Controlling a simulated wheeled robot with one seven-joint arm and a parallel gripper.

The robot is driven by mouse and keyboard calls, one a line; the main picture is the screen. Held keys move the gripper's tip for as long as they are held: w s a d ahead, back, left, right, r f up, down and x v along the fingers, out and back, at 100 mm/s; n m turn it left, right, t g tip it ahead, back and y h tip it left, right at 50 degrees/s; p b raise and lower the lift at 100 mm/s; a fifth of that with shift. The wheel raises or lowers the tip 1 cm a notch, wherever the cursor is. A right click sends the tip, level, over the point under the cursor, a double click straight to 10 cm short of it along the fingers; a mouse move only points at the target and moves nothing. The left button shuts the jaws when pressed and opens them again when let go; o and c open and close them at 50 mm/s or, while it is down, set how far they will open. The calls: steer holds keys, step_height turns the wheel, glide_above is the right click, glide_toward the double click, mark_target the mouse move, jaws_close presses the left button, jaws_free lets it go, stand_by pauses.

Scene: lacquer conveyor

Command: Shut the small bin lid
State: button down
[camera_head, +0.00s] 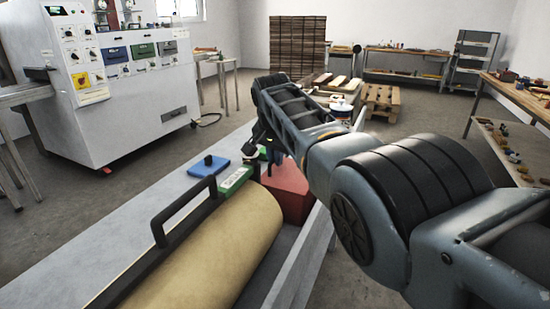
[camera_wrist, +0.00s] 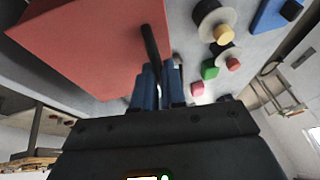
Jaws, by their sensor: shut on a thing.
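A red box-like thing, which looks like the small bin (camera_head: 287,188), stands beyond the tan roll and partly behind my arm. In the wrist view its broad red face (camera_wrist: 95,45) fills the upper left. A thin black bar, likely the lid's handle (camera_wrist: 149,42), runs along the red face's right edge. My gripper (camera_wrist: 158,68) is shut with its blue fingers on either side of the bar's lower end. In the head view my gripper (camera_head: 264,143) is small, dark and partly hidden by my arm. How far the lid is open cannot be told.
A large tan roll (camera_head: 205,255) lies in the grey machine, with a black handle (camera_head: 182,210) beside it. Several knobs (camera_wrist: 226,34) show close to my gripper's right.

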steer(key=shift+a+f, duration=0.1)
steer(key=shift+a, duration=0.45)
steer(key=c, duration=1.2)
jaws_free()
steer(key=shift+f, duration=0.2)
steer(key=shift+d+r, duration=0.1)
steer(key=shift+d, duration=0.05)
steer(key=shift+r, duration=0.1)
steer(key=shift+s+r+p, duration=0.2)
steer(key=shift+r+p, duration=0.15)
steer(key=shift+r, duration=0.25)
steer(key=shift+v, duration=3.1)
steer(key=shift+s+f, duration=0.15)
steer(key=shift+s, duration=0.05)
